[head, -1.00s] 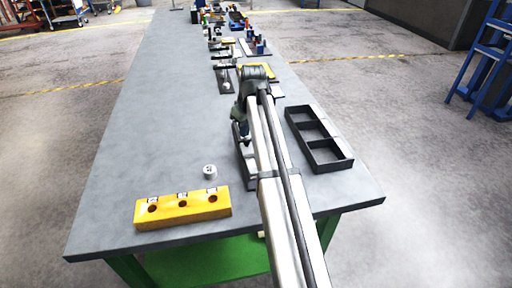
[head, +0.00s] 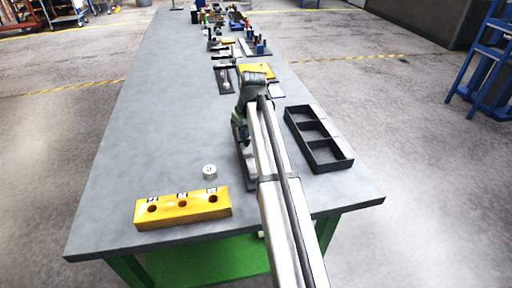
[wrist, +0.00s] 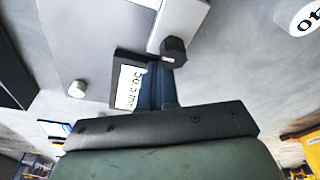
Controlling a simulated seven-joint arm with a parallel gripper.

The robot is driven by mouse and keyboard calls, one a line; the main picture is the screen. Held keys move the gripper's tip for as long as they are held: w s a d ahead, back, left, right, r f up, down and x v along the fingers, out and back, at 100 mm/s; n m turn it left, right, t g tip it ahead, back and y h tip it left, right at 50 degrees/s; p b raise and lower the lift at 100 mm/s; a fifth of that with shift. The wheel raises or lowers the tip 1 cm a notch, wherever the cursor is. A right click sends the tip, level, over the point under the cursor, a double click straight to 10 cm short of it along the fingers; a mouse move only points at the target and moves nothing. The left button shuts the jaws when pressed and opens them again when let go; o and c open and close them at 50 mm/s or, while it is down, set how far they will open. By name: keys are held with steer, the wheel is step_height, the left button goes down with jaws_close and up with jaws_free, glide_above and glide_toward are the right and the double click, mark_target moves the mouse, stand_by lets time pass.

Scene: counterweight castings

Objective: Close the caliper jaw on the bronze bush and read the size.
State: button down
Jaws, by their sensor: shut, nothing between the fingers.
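The caliper shows in the wrist view as a light grey plate (wrist: 85,40) with a silver bar (wrist: 182,18), a dark hex knob (wrist: 173,50) and a white readout (wrist: 129,87). In the head view my arm covers most of the caliper (head: 249,178). I cannot make out a bronze bush in either view.
A pale cylinder (head: 210,171) stands left of my arm; a marked cylinder (wrist: 301,14) shows in the wrist view. A yellow block with holes (head: 163,217) lies at the front left, a black compartment tray (head: 349,163) to the right. Several items crowd the far bench. The left bench is clear.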

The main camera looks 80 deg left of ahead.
mark_target(247, 139)
steer(key=shift+d+f, duration=0.1)
steer(key=shift+d, duration=1.4)
stand_by(1.2)
steer(key=shift+s+a+v, duration=0.1)
steer(key=shift+a+v, duration=0.15)
steer(key=shift+v, duration=0.9)
steer(key=shift+s+a+v, duration=0.15)
steer(key=shift+a+v, duration=0.1)
steer(key=shift+v, duration=0.95)
steer(key=shift+s+a+v, duration=0.1)
steer(key=shift+a+v, duration=0.15)
steer(key=shift+v, duration=0.9)
